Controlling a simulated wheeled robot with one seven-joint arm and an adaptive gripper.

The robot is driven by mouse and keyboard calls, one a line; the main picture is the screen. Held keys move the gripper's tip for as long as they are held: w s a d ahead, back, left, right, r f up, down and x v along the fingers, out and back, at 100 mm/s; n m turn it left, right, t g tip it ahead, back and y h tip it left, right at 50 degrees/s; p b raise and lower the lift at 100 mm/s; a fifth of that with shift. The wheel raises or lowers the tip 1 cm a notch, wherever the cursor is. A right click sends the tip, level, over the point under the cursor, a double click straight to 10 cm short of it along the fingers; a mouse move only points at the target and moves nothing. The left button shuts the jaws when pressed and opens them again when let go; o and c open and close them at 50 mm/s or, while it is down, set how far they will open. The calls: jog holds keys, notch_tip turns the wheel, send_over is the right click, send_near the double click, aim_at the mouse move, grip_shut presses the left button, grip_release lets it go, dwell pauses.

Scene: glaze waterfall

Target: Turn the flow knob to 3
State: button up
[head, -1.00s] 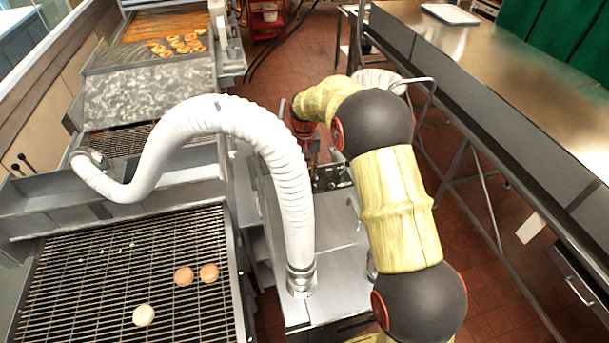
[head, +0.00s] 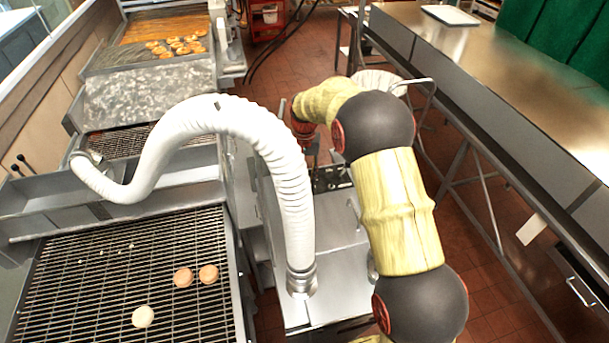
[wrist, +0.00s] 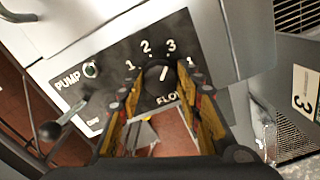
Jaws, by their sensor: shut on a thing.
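The flow knob (wrist: 158,76) is a round black knob with a white pointer line, on a dark control panel (wrist: 112,50) marked 1, 2, 3 and a further number around it. The pointer leans up and right, roughly toward the 3. My gripper (wrist: 158,80) is shut on the knob, one yellow-and-black finger at each side of it. The FLOW label below the knob is partly hidden by the right finger. In the head view the panel (head: 330,180) shows small beyond my arm, and the knob cannot be made out.
A PUMP switch (wrist: 90,69) and a lever with a dark ball end (wrist: 50,131) are left of the knob. In the head view, a white ribbed hose (head: 290,190) arches left of my arm. A long steel table (head: 500,80) runs along the right.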

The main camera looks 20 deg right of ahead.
aim_at(304, 176)
jog(key=o, duration=1.2)
jog(key=shift+c, duration=0.2)
notch_tip(304, 176, up, 12)
